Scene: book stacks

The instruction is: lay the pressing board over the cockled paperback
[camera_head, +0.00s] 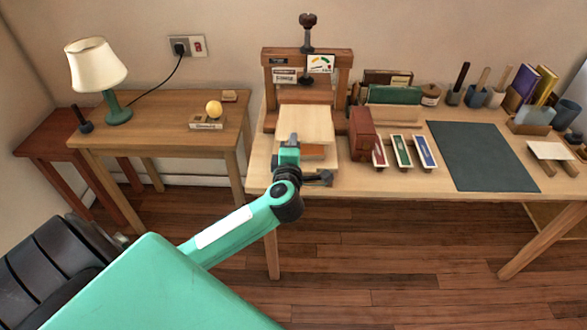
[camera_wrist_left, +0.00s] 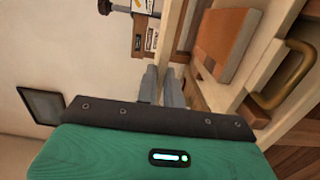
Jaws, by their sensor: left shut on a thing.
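The pressing board (camera_head: 306,122) is a pale wooden panel in front of the book press (camera_head: 343,78). My left gripper (camera_head: 291,142) is shut on its near edge. In the left wrist view, the gripper's fingers (camera_wrist_left: 160,86) close on the board (camera_wrist_left: 171,32), seen nearly edge-on. The paperback (camera_head: 314,152), orange-brown, lies below the board, mostly hidden by it in the head view. In the wrist view the paperback (camera_wrist_left: 222,45) lies on a pale wooden base, with a gap between it and the board. My right gripper is not in view.
A dark red box (camera_head: 362,134) stands close to the right of the board, beside several small coloured trays. A dark mat (camera_head: 483,156) covers the table's right part. A side table (camera_head: 165,130) with a lamp (camera_head: 97,72) stands left. A brass handle (camera_wrist_left: 290,80) projects by the base.

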